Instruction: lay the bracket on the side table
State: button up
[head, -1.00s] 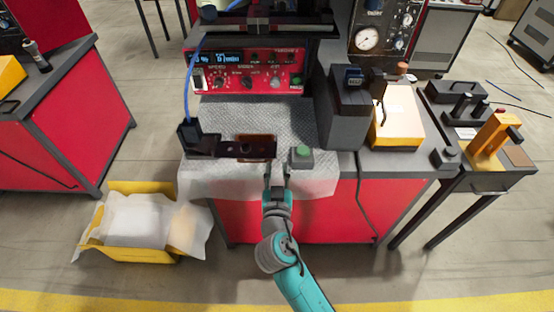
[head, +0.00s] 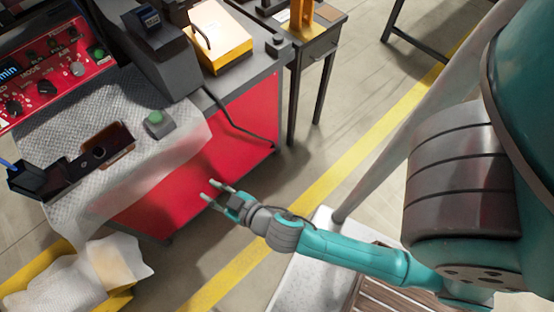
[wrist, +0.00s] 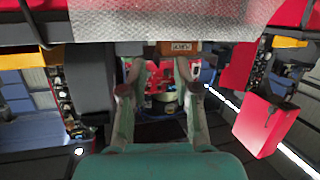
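A dark flat bar with a round hole, which looks like the bracket (head: 99,152), lies on the white textured sheet on the red bench, over a brownish plate. Its left end meets a black block with a blue cable. The side table (head: 335,25) is the small dark table at the top right of the head view; its top is partly cut off. My gripper (head: 209,191) is open and empty in front of the bench, to the right of and apart from the bar. In the wrist view its two fingers (wrist: 160,64) stand apart with nothing held between them.
A green button box (head: 159,124) sits on the sheet near the bar. A yellow box (head: 219,38) stands at the bench's right end. A yellow tray with white wrapping (head: 75,280) is on the floor at lower left. An orange tool stands on the side table.

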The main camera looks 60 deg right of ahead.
jog(key=d+r+v, duration=0.1)
jog(key=d+v, duration=0.2)
jog(key=v, duration=2.2)
jog(key=shift+y, duration=0.4)
jog(key=shift+o, duration=0.2)
jog(key=shift+s+d+r, duration=0.15)
jog(key=shift+s+r, duration=0.05)
jog(key=shift+r, duration=0.1)
